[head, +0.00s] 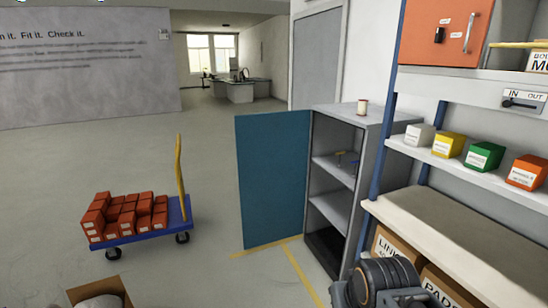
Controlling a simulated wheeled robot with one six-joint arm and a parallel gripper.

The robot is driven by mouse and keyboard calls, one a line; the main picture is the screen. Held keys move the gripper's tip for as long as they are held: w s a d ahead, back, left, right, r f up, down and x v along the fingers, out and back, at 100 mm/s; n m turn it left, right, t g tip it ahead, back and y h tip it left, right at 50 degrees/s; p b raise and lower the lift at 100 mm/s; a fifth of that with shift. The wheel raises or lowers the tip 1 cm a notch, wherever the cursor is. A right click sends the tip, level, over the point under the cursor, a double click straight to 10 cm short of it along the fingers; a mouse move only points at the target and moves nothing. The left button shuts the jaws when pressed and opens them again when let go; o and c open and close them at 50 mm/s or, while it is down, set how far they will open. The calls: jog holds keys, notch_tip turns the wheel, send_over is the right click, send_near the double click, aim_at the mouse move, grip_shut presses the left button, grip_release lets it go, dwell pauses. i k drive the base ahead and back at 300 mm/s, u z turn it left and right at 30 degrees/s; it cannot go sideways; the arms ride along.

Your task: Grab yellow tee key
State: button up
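A grey cabinet (385,122) stands right of centre with its blue door (273,178) swung wide open to the left. On its upper inner shelf (331,170) are small items. One looks like a small yellow tee-shaped piece (339,156), probably the yellow tee key; a darker, bluish piece stands to its right. They are too small to make out surely. A dark, rounded part of my arm shows at the bottom right, in front of the boxes. My gripper's fingers are not visible.
A blue trolley (150,238) with red boxes stands on the left. An open carton (98,293) is at the bottom left. Shelving (470,200) with coloured boxes fills the right side. A small spool (362,107) sits on the cabinet. Floor between trolley and door is clear.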

aim_at(338, 166)
jog(key=u, duration=0.45)
jog(key=i, duration=2.2)
jog(key=z, duration=0.6)
jog(key=i, duration=1.55)
jog(key=z, duration=0.75)
